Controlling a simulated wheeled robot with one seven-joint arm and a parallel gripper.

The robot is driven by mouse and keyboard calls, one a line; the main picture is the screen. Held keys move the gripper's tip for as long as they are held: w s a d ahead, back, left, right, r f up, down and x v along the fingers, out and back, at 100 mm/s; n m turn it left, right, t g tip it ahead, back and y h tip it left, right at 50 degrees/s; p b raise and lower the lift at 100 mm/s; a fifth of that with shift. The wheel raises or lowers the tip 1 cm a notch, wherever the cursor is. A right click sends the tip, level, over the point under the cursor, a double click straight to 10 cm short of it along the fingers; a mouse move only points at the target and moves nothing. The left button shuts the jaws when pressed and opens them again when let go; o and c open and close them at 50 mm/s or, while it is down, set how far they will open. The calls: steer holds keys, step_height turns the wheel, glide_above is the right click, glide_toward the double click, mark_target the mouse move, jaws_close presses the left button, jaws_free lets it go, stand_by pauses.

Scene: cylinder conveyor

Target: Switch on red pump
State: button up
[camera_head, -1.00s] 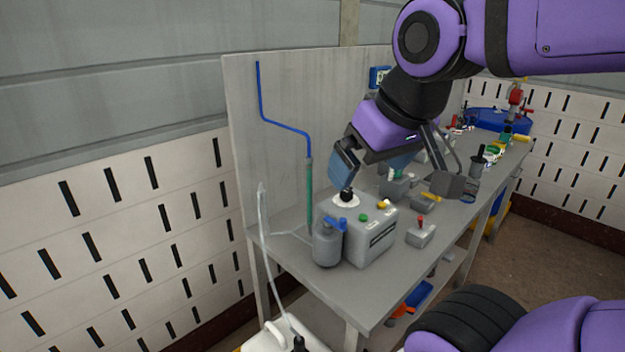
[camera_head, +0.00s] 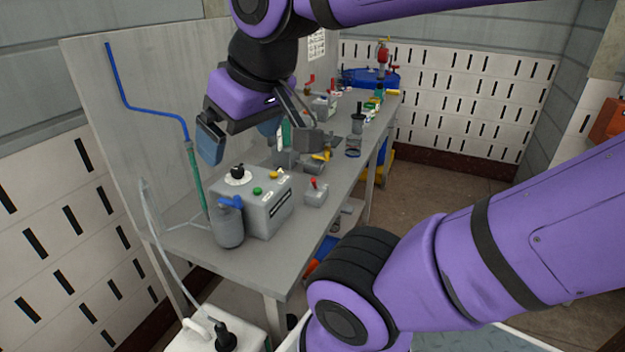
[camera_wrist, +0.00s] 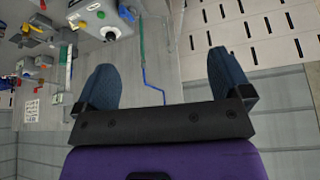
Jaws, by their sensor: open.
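A red pump-like fixture (camera_head: 384,56) stands on a blue drum (camera_head: 371,78) at the far end of the bench. A small grey switch box (camera_head: 315,194) with a red lever (camera_head: 314,183) sits on the bench, right of a larger grey control box (camera_head: 268,212). The control box has a black knob (camera_head: 238,172), a green button (camera_head: 257,191) and a yellow button (camera_head: 273,175). I cannot tell which switch belongs to the red pump. My gripper (camera_head: 238,138) is open and empty above the control box. Its spread fingers also show in the wrist view (camera_wrist: 165,82).
The grey bench (camera_head: 266,262) runs along a panel with a blue pipe (camera_head: 150,107). Another red-levered device (camera_head: 310,82) and several small items crowd the bench's far part. Open floor (camera_head: 440,190) lies right of the bench.

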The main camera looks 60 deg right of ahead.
steer(key=shift+w+f, duration=0.15)
steer(key=c, duration=0.7)
steer(key=shift+w+d+f+m+g, duration=0.15)
steer(key=shift+w+f+m+g, duration=0.15)
steer(key=shift+m, duration=0.2)
steer(key=c, duration=0.4)
steer(key=shift+w+d+f+m+g+y, duration=0.3)
steer(key=shift+w+f+m+g, duration=0.2)
steer(key=shift+w+f+m, duration=0.25)
jaws_close()
steer(key=w+d+f+m+y, duration=0.5)
steer(key=d+f+m, duration=0.3)
steer(key=m, duration=0.2)
steer(key=w+d+f+m+y, duration=0.5)
steer(key=d+f+m, duration=0.25)
steer(key=m, duration=0.25)
steer(key=s+d+f+m+t+h, duration=0.5)
steer(key=d+f+m+t, duration=0.2)
steer(key=d+f+m, duration=0.4)
steer(key=s+d+f+m+t+h, duration=0.5)
steer(key=d+f+m+t, duration=0.3)
steer(key=m, duration=0.7)
steer(key=shift+s+d+f, duration=0.5)
steer(key=shift+d+f, duration=0.9)
steer(key=shift+f, duration=0.3)
